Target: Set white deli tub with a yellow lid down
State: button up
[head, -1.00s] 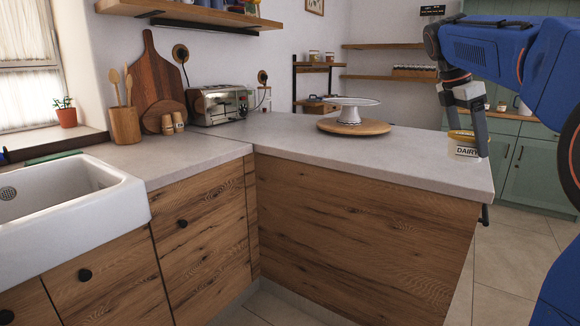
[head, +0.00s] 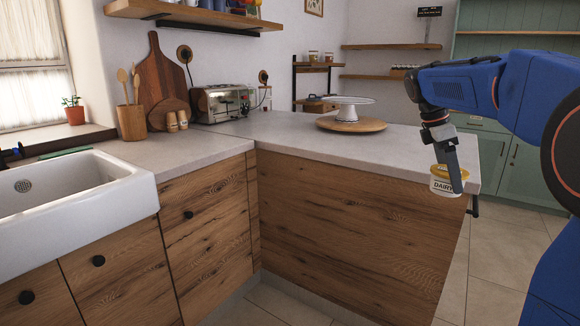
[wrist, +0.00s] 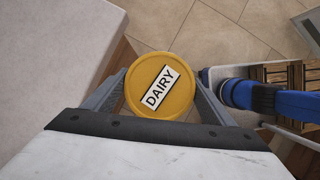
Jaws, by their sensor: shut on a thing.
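The white deli tub with a yellow lid (head: 443,186) has a DAIRY label on its side. My gripper (head: 452,172) is shut on it and holds it upright in the air, in front of the counter's right end. In the wrist view the round yellow lid (wrist: 160,86), also marked DAIRY, sits between the two fingers of my gripper (wrist: 160,92). Tiled floor shows beyond the lid there, and the counter edge lies to the left. The tub's underside is hidden.
The pale counter top (head: 270,140) is largely bare. A white cake stand (head: 347,106) on a round wooden board (head: 352,125) stands toward its back. A toaster (head: 222,103) and cutting boards (head: 168,75) stand by the wall. A white sink (head: 75,200) is at left.

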jog(key=w+a+f+m+g+y, duration=0.1)
jog(key=w+a+f+m, duration=0.2)
jog(key=f, duration=1.8)
jog(key=w+a+f+m+g+y, duration=0.1)
jog(key=w+a+f+m, duration=0.2)
jog(key=f, duration=1.9)
jog(key=w+a+f+m+g+y, duration=0.1)
jog(key=a+f+m, duration=0.6)
jog(key=f, duration=1.4)
jog(key=shift+w+a+f+m+y, duration=0.2)
jog(key=shift+w+a+m+y, duration=0.3)
jog(key=shift+w+m, duration=0.65)
